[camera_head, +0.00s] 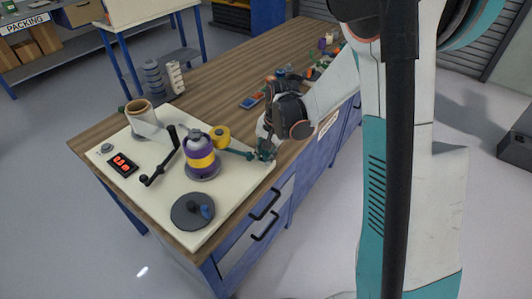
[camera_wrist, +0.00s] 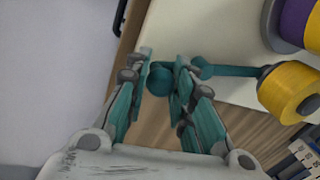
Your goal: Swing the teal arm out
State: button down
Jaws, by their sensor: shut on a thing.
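The teal arm (camera_head: 238,153) extends from the yellow roller (camera_head: 221,135) toward the right edge of the cream board. My gripper (camera_head: 266,152) is at the arm's free end. In the wrist view, the teal arm (camera_wrist: 228,71) runs from the yellow roller (camera_wrist: 290,92) to a round teal knob (camera_wrist: 160,80). My gripper (camera_wrist: 163,67) is shut on this knob, with one finger on either side of it. The purple and yellow spool (camera_head: 200,155) stands upright left of the roller. The arm's pivot is hard to make out.
Small coloured objects lie farther back on the wooden bench (camera_head: 222,73). Floor left of the bench is clear.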

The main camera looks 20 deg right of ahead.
jog(key=a+m, duration=0.1)
jog(key=m, duration=0.1)
jog(key=s+m, duration=0.1)
jog(key=shift+s+a+m+h, duration=0.2)
jog(key=shift+a+m+h, duration=0.1)
jog(key=shift+a+m, duration=0.1)
jog(key=shift+s+a+m+t+h, duration=0.15)
jog(key=shift+a+m, duration=0.15)
jog(key=shift+m, duration=0.4)
jog(key=shift+s+a+m+t+h, duration=0.15)
jog(key=shift+a+m, duration=0.1)
jog(key=shift+m, duration=0.45)
jog(key=c, duration=1.3)
grip_release()
jog(key=shift+c, duration=0.2)
notch_tip(320, 180, up, 12)
jog(key=s, duration=0.2)
jog(key=shift+d, duration=0.2)
jog(key=shift+s, duration=0.15)
